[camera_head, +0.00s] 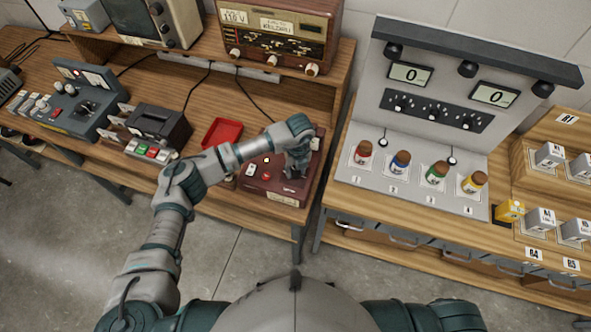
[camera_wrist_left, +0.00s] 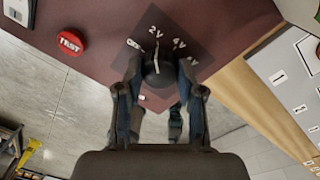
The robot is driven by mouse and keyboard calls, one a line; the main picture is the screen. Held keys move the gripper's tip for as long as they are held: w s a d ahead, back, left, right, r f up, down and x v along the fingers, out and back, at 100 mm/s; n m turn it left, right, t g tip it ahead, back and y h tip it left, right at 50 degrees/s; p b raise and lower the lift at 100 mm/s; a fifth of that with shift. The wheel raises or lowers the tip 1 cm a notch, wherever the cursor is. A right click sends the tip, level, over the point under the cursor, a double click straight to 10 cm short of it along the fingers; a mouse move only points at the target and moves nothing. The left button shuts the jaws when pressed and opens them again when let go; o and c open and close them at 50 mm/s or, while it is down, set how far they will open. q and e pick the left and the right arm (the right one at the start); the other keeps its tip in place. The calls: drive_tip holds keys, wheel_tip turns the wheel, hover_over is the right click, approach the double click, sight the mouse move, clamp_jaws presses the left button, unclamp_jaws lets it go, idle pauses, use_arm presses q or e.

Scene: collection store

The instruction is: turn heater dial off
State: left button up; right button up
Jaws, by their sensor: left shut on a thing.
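The heater box is a dark red panel (camera_head: 266,185) on the wooden bench in the head view. In the left wrist view its black dial (camera_wrist_left: 158,70) sits on a dark plate marked OFF, 2V, 4V and a further V mark. The dial's white pointer line points up, near the 2V mark. My left gripper (camera_head: 294,172) reaches down over the box. In the left wrist view its two fingers (camera_wrist_left: 157,82) are shut on the dial, one on each side. In the head view the gripper hides the dial. My right gripper is out of view.
A red TEST button (camera_wrist_left: 72,42) is beside the dial plate. A red tray (camera_head: 222,132) and a dark device with coloured buttons (camera_head: 157,127) lie to the left. A grey console (camera_head: 415,180) with several capped bottles stands to the right, across a gap.

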use_arm(q)
drive_tip(key=n, duration=0.4)
drive_tip(key=shift+n+p, duration=0.35)
drive_tip(key=shift+n, duration=1.85)
drive_tip(key=o, duration=1.1)
drive_tip(key=shift+w+d, duration=0.1)
drive_tip(key=shift+o, duration=0.2)
wheel_tip(320, 180, up, 12)
drive_tip(key=shift+w+d+g, duration=0.3)
drive_tip(key=shift+w, duration=0.05)
drive_tip(key=shift+f, duration=0.1)
